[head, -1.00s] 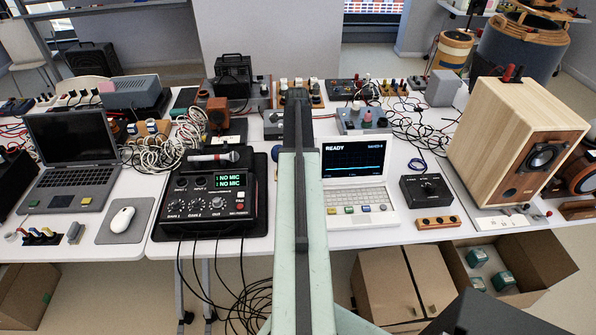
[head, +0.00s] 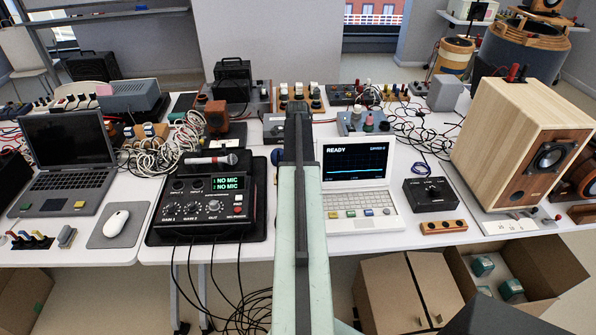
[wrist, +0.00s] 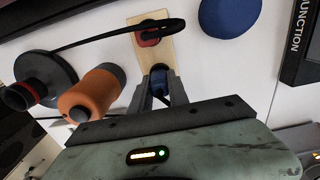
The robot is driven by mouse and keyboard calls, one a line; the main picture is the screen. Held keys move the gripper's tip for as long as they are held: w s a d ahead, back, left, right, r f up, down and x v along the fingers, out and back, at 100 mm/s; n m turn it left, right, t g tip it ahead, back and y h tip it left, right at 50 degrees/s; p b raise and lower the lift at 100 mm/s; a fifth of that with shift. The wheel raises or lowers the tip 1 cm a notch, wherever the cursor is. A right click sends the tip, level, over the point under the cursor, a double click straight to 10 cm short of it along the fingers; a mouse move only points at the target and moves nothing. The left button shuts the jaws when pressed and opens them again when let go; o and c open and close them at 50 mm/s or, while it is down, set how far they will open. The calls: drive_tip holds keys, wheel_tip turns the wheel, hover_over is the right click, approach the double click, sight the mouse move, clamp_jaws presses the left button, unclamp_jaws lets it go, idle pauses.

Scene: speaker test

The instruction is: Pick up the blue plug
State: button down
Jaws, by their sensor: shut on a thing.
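In the wrist view, my gripper (wrist: 158,94) is shut on the blue plug (wrist: 159,80), a small dark blue piece between the fingertips. The plug is at the near end of a light wooden board (wrist: 151,58); I cannot tell whether it is clear of the board. A red plug (wrist: 148,36) with a black cable is at the board's far end. In the head view my own arm (head: 299,200) runs up the middle and hides the gripper and the blue plug.
In the wrist view, an orange cylinder (wrist: 92,94) and a dark round-based object (wrist: 42,80) are left of the board. A round blue object (wrist: 230,16) is at upper right. The head view shows an audio unit (head: 210,205) and a white laptop (head: 358,185) flanking my arm.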

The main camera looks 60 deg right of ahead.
wheel_tip(320, 180, up, 10)
drive_tip(key=p, duration=1)
drive_tip(key=shift+r, duration=0.2)
drive_tip(key=shift+f, duration=0.1)
drive_tip(key=shift+f, duration=0.1)
